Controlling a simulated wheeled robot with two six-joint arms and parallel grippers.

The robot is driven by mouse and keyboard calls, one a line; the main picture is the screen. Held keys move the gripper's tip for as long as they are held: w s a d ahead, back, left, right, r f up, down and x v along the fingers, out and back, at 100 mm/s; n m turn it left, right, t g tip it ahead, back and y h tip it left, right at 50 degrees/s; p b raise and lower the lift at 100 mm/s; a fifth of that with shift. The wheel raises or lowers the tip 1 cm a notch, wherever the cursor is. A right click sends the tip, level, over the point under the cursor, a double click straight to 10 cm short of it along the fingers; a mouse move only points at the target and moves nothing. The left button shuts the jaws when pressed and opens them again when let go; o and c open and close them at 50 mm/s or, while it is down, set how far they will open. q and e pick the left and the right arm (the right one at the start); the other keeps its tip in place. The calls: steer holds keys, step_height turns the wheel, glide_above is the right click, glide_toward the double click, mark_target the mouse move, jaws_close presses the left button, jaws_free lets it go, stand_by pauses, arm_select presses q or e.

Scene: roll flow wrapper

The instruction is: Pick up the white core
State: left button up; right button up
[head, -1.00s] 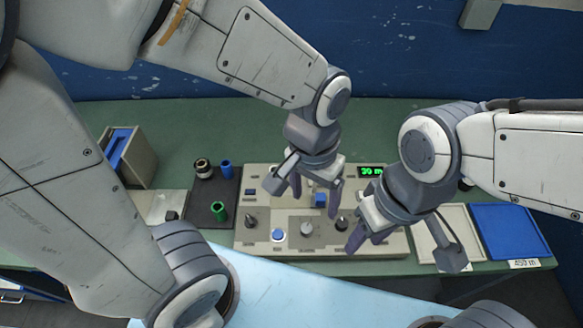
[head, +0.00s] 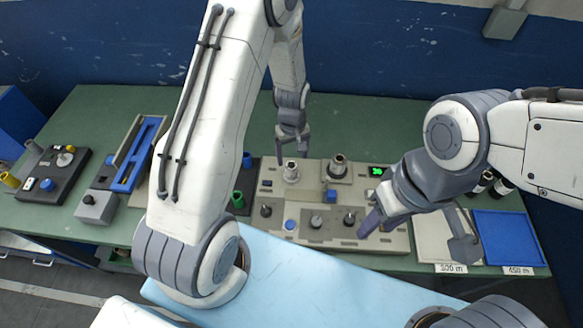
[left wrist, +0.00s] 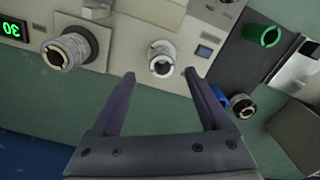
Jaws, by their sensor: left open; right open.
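The white core (head: 291,171), a short hollow off-white cylinder, stands at the back left of the beige control panel (head: 335,241). It also shows in the left wrist view (left wrist: 161,57), with a dark centre. My right gripper (head: 379,225) is open over the panel's right part, with one finger mostly hidden.
A larger grey-brown roll (left wrist: 68,50) stands beside the core, near the green display (left wrist: 13,29). Knobs line the panel's front. A blue tray (head: 510,240) lies at right.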

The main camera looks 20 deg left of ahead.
mark_target(291, 166)
arm_select(q)
steer(key=shift+s+f+p, duration=0.1)
steer(key=shift+f+p, duration=0.25)
steer(key=shift+f, duration=0.15)
step_height(291, 166, down, 4)
steer(key=shift+a+p, duration=0.1)
steer(key=shift+p, duration=0.8)
steer(key=shift+f, duration=0.25)
steer(key=shift+c, duration=0.3)
jaws_close()
steer(key=shift+r, duration=0.15)
